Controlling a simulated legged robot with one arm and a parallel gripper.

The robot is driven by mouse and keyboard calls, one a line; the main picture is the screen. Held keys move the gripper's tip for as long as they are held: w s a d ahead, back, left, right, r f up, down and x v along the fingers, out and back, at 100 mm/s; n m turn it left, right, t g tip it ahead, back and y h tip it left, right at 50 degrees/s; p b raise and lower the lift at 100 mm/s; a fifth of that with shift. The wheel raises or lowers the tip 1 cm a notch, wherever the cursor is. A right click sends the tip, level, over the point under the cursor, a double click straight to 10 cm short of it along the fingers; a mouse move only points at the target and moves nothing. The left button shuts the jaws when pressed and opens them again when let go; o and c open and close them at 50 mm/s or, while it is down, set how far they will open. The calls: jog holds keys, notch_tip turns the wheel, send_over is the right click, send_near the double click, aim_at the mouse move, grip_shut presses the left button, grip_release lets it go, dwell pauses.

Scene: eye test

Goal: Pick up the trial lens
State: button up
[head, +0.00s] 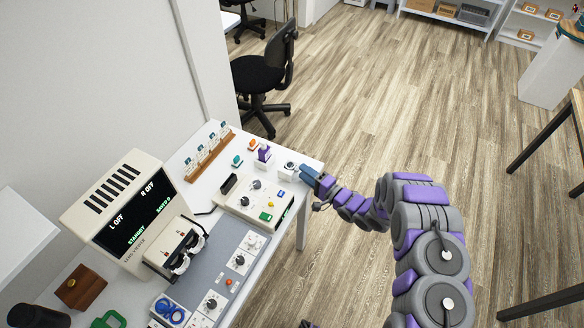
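My gripper (308,174), with blue fingers, is at the right end of the white table (313,161). Its fingertips are close beside a small white block with a dark round top (290,167); I cannot tell whether they touch it. The gap between the fingers is too small to make out. No piece is clearly marked as the trial lens. Small candidates are the upright pieces in a wooden rack (209,155), an orange piece (252,144), a purple piece (263,154) and a teal piece (237,160).
A cream machine (157,182) with a dark screen and eyepieces stands on the table's left. A cream control box (252,202) with knobs lies just left of my gripper. A black chair (263,75) stands behind the table. The wooden floor to the right is mostly clear.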

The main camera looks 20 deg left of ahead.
jog(key=shift+w+a, duration=0.25)
jog(key=shift+a, duration=0.4)
jog(key=shift+c, duration=0.2)
grip_shut()
